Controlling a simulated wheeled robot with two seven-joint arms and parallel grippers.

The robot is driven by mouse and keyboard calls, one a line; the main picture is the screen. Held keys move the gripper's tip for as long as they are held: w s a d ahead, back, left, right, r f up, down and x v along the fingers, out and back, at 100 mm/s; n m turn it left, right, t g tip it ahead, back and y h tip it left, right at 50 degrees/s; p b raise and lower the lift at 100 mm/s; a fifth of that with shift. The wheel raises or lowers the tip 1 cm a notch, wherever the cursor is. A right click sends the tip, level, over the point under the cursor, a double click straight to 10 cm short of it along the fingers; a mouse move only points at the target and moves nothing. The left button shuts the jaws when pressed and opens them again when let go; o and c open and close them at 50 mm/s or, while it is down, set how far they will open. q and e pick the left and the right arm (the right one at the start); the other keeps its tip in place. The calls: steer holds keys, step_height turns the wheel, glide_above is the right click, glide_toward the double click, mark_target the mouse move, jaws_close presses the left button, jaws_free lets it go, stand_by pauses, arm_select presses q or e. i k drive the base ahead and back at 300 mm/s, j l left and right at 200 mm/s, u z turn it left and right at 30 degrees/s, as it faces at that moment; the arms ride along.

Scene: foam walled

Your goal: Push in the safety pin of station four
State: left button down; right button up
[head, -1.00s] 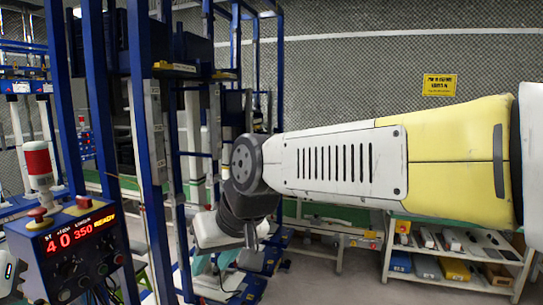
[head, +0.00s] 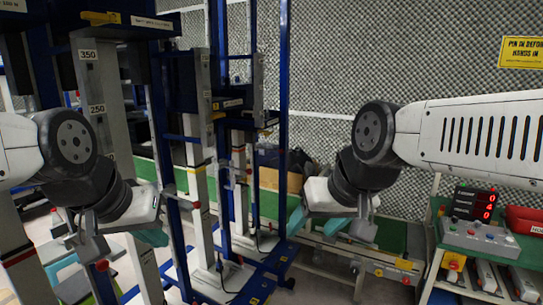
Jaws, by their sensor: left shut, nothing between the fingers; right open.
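A tall press frame stands at the left, with a pale column (head: 92,110) marked 350 and 250 and blue posts; no station number is legible on it. My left gripper (head: 150,237) is shut and empty, pointing down in front of the left frame, near the lower knob. My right gripper (head: 332,226) is open and empty, right of the frames.
A control box (head: 478,219) with a red display and buttons stands on a green bench at the right, beside a red bin (head: 525,220). A yellow sign (head: 521,52) hangs on the foam wall. Floor shows between the frames and bench.

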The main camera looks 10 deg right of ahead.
mark_target(281, 151)
steer(key=i+l+z, duration=0.2)
steer(key=i+l, duration=0.45)
steer(key=i+z, duration=0.55)
steer(key=z, duration=0.25)
steer(key=i+j+z, duration=0.1)
steer(key=i+z, duration=0.3)
steer(key=k, duration=0.1)
